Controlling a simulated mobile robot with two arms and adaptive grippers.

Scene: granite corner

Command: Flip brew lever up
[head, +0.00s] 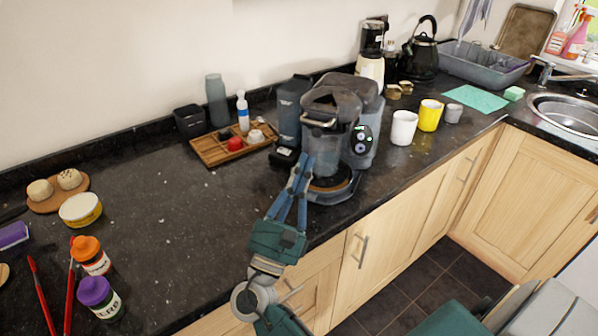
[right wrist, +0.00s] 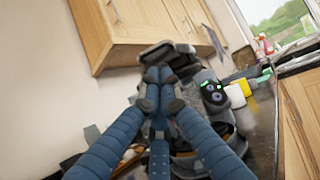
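The coffee machine (head: 333,105) stands on the black counter, with a grey domed head and a round control panel with green lights (head: 362,139). A pale bar-like handle (head: 319,122) crosses the front of its head and looks like the brew lever. My right gripper (head: 304,160) is in front of the machine, its fingertips just below and left of that bar. In the right wrist view its fingertips (right wrist: 158,76) meet, just under the dark machine head (right wrist: 166,52). Contact with the lever cannot be told. My left gripper is not in view.
A wooden tray (head: 209,153) with small items stands left of the machine. White (head: 404,128) and yellow (head: 430,115) mugs stand to its right. A dark appliance (head: 292,108) stands close on the left. The left counter middle is clear; wooden cabinets front it.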

